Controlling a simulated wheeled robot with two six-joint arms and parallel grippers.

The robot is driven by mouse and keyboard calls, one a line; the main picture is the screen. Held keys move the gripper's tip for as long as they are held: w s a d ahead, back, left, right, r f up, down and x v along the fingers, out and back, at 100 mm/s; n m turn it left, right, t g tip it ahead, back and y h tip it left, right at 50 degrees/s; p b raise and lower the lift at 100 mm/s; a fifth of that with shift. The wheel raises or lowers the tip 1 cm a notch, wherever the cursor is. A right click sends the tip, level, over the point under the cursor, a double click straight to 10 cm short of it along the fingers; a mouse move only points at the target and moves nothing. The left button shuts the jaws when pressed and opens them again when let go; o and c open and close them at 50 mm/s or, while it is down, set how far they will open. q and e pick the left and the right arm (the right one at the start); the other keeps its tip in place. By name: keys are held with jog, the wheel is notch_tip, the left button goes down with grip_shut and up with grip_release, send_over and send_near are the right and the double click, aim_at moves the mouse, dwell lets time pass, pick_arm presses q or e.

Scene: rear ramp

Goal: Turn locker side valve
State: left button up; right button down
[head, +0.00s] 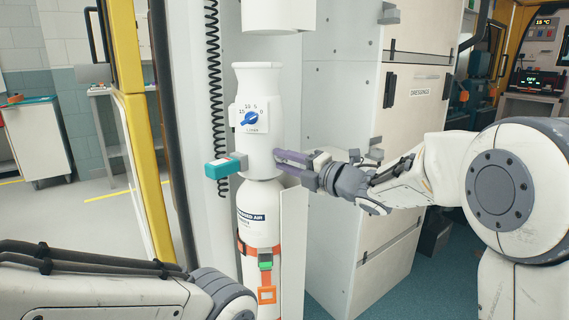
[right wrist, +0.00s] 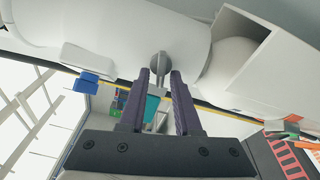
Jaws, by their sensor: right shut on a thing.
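A white upright cylinder housing (head: 258,90) carries a blue dial (head: 250,119) on its front, with a small scale around it. A teal block (head: 222,167) sticks out from the left side on a grey stem. My right gripper (head: 278,163) reaches in from the right to the housing's right side, level with the teal block. In the right wrist view, a grey rounded part (right wrist: 159,63) on the white body sits at the fingertips of my right gripper (right wrist: 159,76), which is shut on it. The fingers partly hide this valve part. My left gripper is out of view.
Below stands a white compressed-air bottle (head: 255,212) with an orange strap (head: 267,295). A black coiled hose (head: 214,90) hangs to the left, near a yellow door frame (head: 145,170). A white locker (head: 400,110) stands close behind my right gripper.

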jog(key=shift+w+d+r, duration=0.15)
jog(key=shift+r, duration=0.2)
jog(key=c, duration=0.9)
grip_release()
jog(key=shift+c, duration=0.2)
jog(key=shift+f, duration=0.15)
jog(key=p+v, duration=0.1)
jog(key=v, duration=0.9)
jog(key=shift+s+p, duration=0.25)
jog(key=shift+p, duration=0.15)
